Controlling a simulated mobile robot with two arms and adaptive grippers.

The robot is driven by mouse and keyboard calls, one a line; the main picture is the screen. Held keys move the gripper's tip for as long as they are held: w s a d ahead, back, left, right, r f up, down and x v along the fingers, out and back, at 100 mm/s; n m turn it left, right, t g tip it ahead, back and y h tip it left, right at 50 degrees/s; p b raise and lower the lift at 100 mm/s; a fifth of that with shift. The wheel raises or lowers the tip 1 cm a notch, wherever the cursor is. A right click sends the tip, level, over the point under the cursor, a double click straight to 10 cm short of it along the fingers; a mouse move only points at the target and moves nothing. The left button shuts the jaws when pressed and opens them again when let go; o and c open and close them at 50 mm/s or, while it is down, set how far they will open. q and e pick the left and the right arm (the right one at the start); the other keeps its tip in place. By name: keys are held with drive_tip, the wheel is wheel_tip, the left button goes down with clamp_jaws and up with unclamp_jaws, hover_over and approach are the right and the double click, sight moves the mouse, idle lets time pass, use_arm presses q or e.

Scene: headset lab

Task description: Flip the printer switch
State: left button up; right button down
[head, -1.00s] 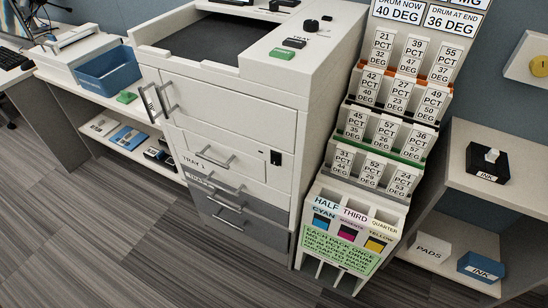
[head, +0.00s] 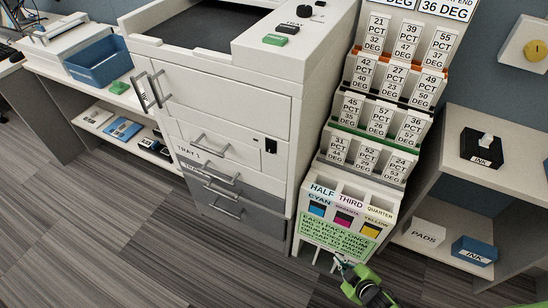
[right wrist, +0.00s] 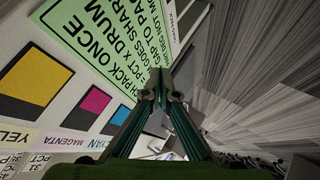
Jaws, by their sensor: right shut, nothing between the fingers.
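The white printer (head: 225,105) stands left of centre in the head view. A small black switch-like piece (head: 270,146) sits on its front, right of the tray handle. On its top panel are a black knob (head: 304,11), a dark button (head: 289,28) and a green button (head: 274,40). My right gripper (head: 341,262) is low in the head view, before the foot of the card rack and well below the printer's switch. In the right wrist view its fingers (right wrist: 161,85) are together and empty, near the rack's green label. My left gripper is not in view.
The card rack (head: 333,169) stands close to the printer's right side. A shelf unit (head: 455,120) with ink boxes and pads is at the right. A low shelf with a blue bin (head: 97,67) is at the left. The floor in front is clear.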

drive_tip(key=w+a+r+n+t+y, duration=0.4)
drive_tip(key=w+r, duration=0.4)
drive_tip(key=r, duration=0.5)
drive_tip(key=n+y, duration=0.4)
drive_tip(key=n, duration=0.3)
approach(274, 159)
drive_tip(key=s+d+f, duration=0.3)
drive_tip(key=s, duration=0.1)
drive_tip(key=s+a+r+n+g+y, duration=0.1)
drive_tip(key=s+a+r+n+y, duration=0.1)
drive_tip(key=a+r+n, duration=0.2)
wheel_tip(274, 159, up, 3)
drive_tip(key=shift+r+g+y, duration=0.15)
drive_tip(key=shift+g+y, duration=0.15)
drive_tip(key=shift+w, duration=0.1)
drive_tip(key=shift+w+a+f+p, duration=0.25)
drive_tip(key=shift+w+a, duration=0.6)
drive_tip(key=shift+w, duration=0.9)
drive_tip(key=shift+w+a+f+p, duration=0.1)
drive_tip(key=shift+w+a+p, duration=0.2)
drive_tip(key=shift+w+a, duration=1)
drive_tip(key=shift+w+a+f+p, duration=0.1)
drive_tip(key=shift+w+a+p, duration=0.25)
drive_tip(key=shift+w, duration=1.8)
